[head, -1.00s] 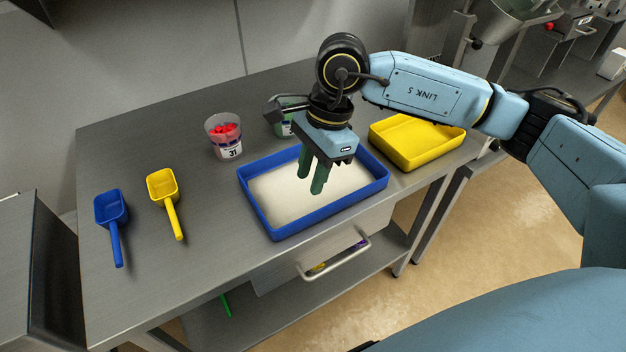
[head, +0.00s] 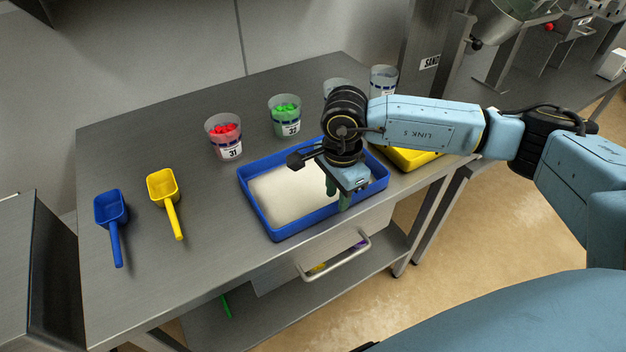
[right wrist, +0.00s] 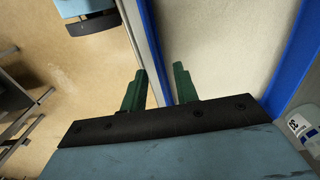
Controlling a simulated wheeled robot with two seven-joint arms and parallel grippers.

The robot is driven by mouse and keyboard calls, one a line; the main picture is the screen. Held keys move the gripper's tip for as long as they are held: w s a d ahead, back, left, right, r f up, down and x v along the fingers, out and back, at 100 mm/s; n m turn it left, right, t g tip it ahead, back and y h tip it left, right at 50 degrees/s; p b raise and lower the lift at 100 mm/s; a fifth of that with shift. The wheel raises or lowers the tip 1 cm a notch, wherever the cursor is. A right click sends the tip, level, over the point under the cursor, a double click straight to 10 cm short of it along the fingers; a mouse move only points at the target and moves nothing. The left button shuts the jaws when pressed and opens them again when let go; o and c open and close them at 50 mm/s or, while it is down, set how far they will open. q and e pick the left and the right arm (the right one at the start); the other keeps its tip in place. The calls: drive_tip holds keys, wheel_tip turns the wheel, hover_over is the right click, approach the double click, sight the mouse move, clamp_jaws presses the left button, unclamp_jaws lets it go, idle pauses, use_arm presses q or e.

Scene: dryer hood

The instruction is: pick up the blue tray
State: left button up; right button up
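The blue tray (head: 302,228), filled with a pale white material (head: 290,195), sits on the steel table near its front edge. My right gripper (head: 338,195) points down at the tray's front wall, toward its right end. In the right wrist view, its two green fingers (right wrist: 160,84) are apart, with the tray's near wall (right wrist: 152,38) running into the gap between them. The fingers look open; contact with the wall cannot be made out. The tray's right part is partly hidden by the gripper. My left gripper is not in view.
A yellow tray (head: 412,160) stands right of the blue tray, partly behind my arm. Cups with red (head: 224,138) and green (head: 285,117) pieces stand behind. A blue scoop (head: 112,213) and a yellow scoop (head: 163,187) lie at the left. A drawer handle (head: 340,262) juts out below.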

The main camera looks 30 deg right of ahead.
drive_tip(key=shift+s+f, duration=0.1)
drive_tip(key=shift+f, duration=1.35)
clamp_jaws()
drive_tip(key=shift+r, duration=0.1)
